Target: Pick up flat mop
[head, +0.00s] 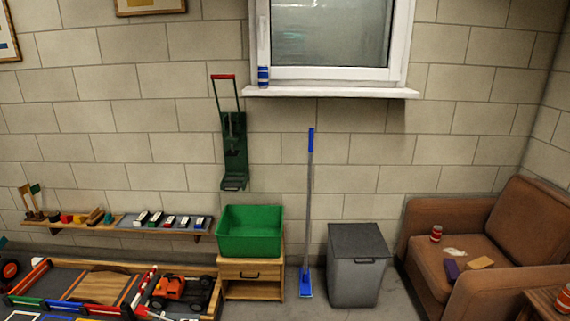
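The flat mop (308,215) stands upright against the block wall, below the window. It has a blue grip at the top, a grey pole and a blue flat head on the floor. It stands between the small wooden cabinet and the grey bin. Neither of my grippers shows in the head view.
A wooden cabinet (252,286) with a green tub (249,246) on it stands left of the mop. A grey lidded bin (357,281) is to its right. A brown armchair (515,215) is at far right. A race track (85,265) with an orange car (180,291) lies at left.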

